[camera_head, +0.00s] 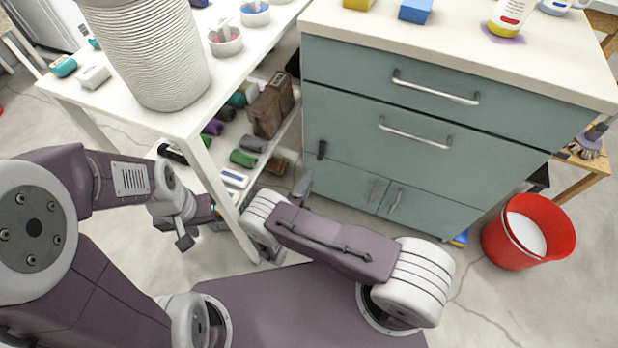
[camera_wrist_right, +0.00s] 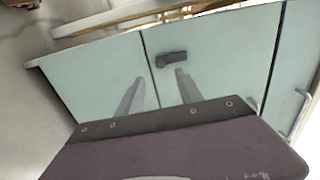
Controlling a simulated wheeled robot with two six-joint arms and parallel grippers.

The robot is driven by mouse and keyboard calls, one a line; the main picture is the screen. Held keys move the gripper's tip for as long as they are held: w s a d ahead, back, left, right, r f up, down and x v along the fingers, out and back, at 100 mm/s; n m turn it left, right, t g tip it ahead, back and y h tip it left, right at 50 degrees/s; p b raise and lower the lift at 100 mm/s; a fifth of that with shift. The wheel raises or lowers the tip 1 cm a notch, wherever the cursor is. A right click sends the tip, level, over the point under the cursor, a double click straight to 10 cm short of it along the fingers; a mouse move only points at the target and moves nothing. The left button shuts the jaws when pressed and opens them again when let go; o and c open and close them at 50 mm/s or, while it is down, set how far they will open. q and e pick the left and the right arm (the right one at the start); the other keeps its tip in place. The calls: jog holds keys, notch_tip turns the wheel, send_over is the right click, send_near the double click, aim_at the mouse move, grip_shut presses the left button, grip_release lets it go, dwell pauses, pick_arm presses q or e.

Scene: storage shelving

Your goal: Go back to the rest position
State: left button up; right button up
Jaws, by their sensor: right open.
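My right gripper (camera_wrist_right: 158,88) is open and empty in the right wrist view, its two grey fingers apart in front of the pale green cabinet doors. In the head view one finger of my right gripper (camera_head: 303,185) shows beside the grey-green cabinet (camera_head: 340,140); the rest is hidden behind my arm. My left gripper (camera_head: 190,230) hangs low at the left, near the leg of the white table (camera_head: 205,165). Its jaw opening is not clear, and I see no object in it.
A dark latch (camera_wrist_right: 172,58) is on the cabinet front near my right fingers. A red bucket (camera_head: 525,235) stands on the floor at the right. A large ribbed white cylinder (camera_head: 155,50) stands on the white table. Shelves with several rolled items lie below it.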

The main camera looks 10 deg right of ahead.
jog(key=shift+r, duration=0.1)
jog(key=s+d+r+m+g+h, duration=0.1)
jog(key=s+d+r+m+g, duration=0.3)
jog(key=d+m+g, duration=0.4)
jog(key=s+d+r+m+g+h, duration=0.25)
jog(key=d+m+g, duration=0.2)
jog(key=m, duration=0.55)
jog(key=s+a+r+m+g+y, duration=0.1)
jog(key=s+r+m+g+y, duration=0.4)
jog(key=s+m+y, duration=0.7)
jog(key=a+r+m+t+y+p, duration=0.1)
jog(key=r+m+p, duration=0.7)
jog(key=r+p, duration=1)
jog(key=w+a+r+m+t+p, duration=0.1)
jog(key=r+m+p, duration=0.8)
jog(key=r+p, duration=1)
notch_tip(320, 180, up, 6)
jog(key=shift+w+a+f+m+t+y, duration=0.1)
jog(key=shift+w+a+m+t+y, duration=0.2)
jog(key=shift+a+t, duration=0.55)
jog(key=shift+s+p, duration=0.1)
jog(key=shift+p, duration=0.2)
